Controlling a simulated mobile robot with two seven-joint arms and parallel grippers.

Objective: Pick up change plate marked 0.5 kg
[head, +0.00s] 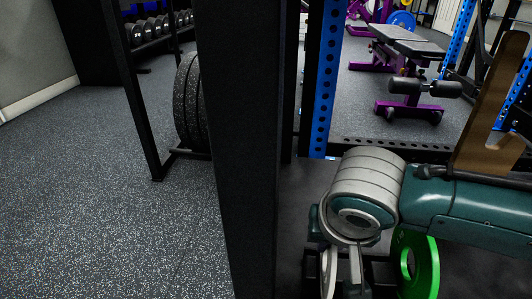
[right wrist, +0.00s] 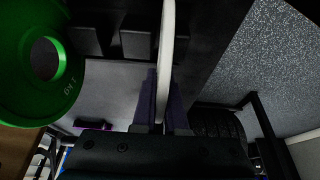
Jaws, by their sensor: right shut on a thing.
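A thin white plate (head: 328,272) stands on edge in the lower part of the head view, partly hidden by my right arm. In the right wrist view this white plate (right wrist: 168,40) shows edge-on between my right fingers. My right gripper (right wrist: 163,92) is shut on it; in the head view the right gripper (head: 349,284) is low and partly cut off by the frame. No marking on the white plate is readable. My left gripper is not in view.
A black post (head: 240,150) rises close on the left. A blue rack upright (head: 326,80) and a bench (head: 405,40) stand behind. Floor at left is open.

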